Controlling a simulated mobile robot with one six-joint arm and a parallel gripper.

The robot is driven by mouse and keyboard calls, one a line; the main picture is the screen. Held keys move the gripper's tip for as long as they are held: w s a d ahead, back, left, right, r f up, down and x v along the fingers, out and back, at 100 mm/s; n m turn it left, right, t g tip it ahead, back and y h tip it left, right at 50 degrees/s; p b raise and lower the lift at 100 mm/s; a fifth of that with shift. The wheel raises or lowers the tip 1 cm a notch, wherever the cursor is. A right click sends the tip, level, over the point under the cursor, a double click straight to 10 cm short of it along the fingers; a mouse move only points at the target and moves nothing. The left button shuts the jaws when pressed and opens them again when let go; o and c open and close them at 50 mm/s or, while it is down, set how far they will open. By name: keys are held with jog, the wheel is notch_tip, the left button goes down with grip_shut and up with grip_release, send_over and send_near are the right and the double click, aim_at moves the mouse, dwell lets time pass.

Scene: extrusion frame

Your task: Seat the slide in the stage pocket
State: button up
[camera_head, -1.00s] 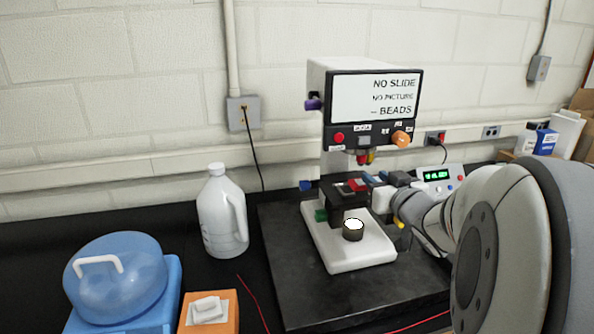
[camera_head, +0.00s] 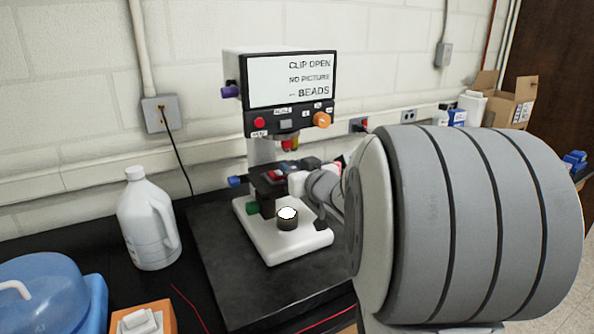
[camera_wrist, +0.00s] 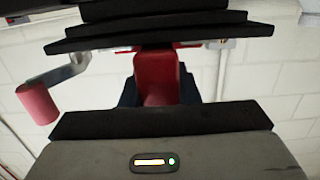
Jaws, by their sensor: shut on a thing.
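My gripper (camera_wrist: 160,85) is shut on a red piece (camera_wrist: 158,76) that shows between its dark pads in the wrist view. It may be the slide's holder; I cannot tell for sure. In the head view the gripper end is at the stage's right side, partly hidden by my arm. The dark stage (camera_head: 262,190) stands on the microscope's white base (camera_head: 262,246), with a red part (camera_head: 277,174) on it. The pocket and any glass are too small to make out.
A round lamp (camera_head: 287,218) sits on the base before the stage. A white jug (camera_head: 148,225), a blue-lidded container (camera_head: 40,290) and an orange box (camera_head: 143,320) stand to the left. In the wrist view a grey lever with a pinkish-red knob (camera_wrist: 38,103) is at the left.

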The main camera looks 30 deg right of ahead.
jog(key=shift+f, duration=0.2)
jog(key=o, duration=1)
jog(key=shift+o, duration=0.2)
jog(key=shift+r, duration=0.1)
jog(key=shift+s+r, duration=0.15)
jog(key=s+r, duration=0.1)
jog(key=s, duration=1.1)
jog(key=s+a+f+g, duration=1.3)
jog(key=s+a+f, duration=0.1)
jog(key=a, duration=0.1)
jog(key=shift+a+g+h, duration=0.3)
jog(key=shift+a+g, duration=0.05)
jog(key=shift+g, duration=0.05)
